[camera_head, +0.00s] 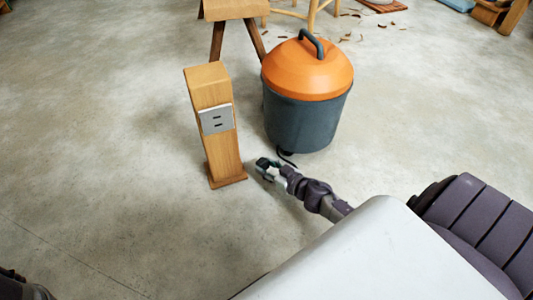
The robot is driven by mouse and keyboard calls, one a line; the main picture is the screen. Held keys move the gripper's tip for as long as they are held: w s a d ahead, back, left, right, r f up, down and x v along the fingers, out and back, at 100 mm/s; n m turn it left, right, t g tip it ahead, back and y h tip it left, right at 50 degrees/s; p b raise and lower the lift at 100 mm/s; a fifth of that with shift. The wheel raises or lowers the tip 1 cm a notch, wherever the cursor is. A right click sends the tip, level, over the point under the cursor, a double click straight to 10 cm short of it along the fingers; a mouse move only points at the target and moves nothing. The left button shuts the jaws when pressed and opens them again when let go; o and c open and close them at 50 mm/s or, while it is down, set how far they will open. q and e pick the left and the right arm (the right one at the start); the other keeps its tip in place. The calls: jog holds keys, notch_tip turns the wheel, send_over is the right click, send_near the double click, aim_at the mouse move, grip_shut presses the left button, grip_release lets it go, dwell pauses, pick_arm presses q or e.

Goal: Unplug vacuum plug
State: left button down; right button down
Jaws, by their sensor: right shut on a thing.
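The vacuum (308,95) has an orange lid, a dark grey tub and a looped handle, and stands on the floor at the upper middle. A wooden post (211,123) stands left of it, with a light outlet plate (216,118) on its front face. Dark slots show in the plate and nothing sits in it. My right gripper (267,166) is low, right of the post's base and apart from it. It is shut on a small black thing, apparently the vacuum plug, mostly hidden by the fingers. A short black cord (287,160) shows beside the tub's base. My left gripper is not clearly seen.
A wooden stand (235,12) with splayed legs is behind the post. A part of my left arm shows at the bottom left corner. The concrete floor (90,150) on the left is clear.

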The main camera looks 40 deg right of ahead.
jog(key=c, duration=0.7)
grip_release()
jog(key=shift+o, duration=0.2)
jog(key=shift+s, duration=0.3)
jog(key=v, duration=1.1)
jog(key=shift+s, duration=0.2)
jog(key=shift+r, duration=0.15)
